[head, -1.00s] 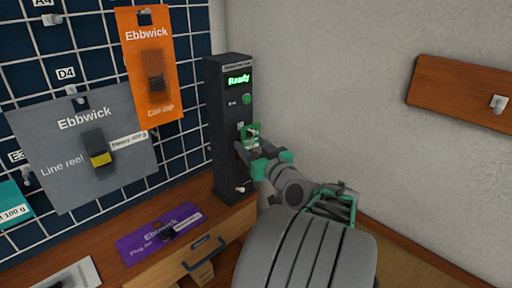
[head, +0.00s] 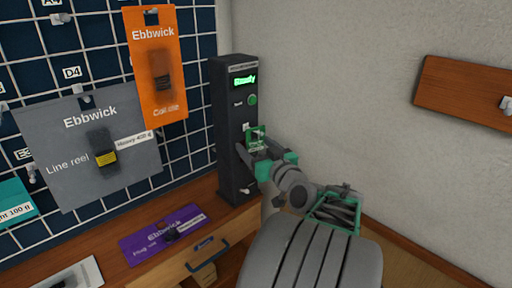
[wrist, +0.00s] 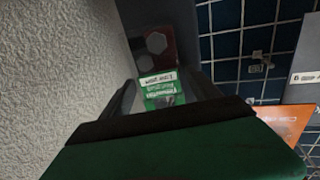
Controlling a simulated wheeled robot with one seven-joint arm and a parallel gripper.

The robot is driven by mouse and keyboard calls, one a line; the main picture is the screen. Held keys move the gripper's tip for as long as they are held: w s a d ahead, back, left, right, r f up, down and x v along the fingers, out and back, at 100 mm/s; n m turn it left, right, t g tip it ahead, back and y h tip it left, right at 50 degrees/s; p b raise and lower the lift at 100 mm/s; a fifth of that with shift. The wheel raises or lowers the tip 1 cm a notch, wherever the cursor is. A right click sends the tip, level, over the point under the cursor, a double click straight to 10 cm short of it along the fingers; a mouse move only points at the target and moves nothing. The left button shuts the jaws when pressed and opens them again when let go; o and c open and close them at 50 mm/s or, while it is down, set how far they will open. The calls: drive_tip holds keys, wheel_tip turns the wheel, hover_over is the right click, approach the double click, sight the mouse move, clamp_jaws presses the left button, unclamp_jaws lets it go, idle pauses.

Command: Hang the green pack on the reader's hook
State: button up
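The small green pack (head: 255,136) is at the front of the dark upright reader (head: 235,170), just below a small pale hook (head: 246,126). Whether its hole is over the hook cannot be made out. In the wrist view the green pack (wrist: 163,90), with white labels, shows between and beyond my fingers. My gripper (head: 258,150) is in front of the reader. In the wrist view my gripper (wrist: 163,88) has its fingers spread, with gaps on both sides of the pack. The reader's green display (head: 244,81) is lit, its text blurred.
An orange pack (head: 157,70) and a grey pack (head: 90,140) hang on the grid board at left. A purple pack (head: 163,233) lies on the wooden bench, with a drawer handle (head: 207,253) in front. A wooden board (head: 465,92) is on the right wall.

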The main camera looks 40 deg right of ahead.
drive_tip(key=shift+o, duration=0.7)
drive_tip(key=shift+s, duration=0.4)
drive_tip(key=v, duration=0.7)
drive_tip(key=shift+a+b, duration=0.2)
drive_tip(key=shift+b, duration=0.15)
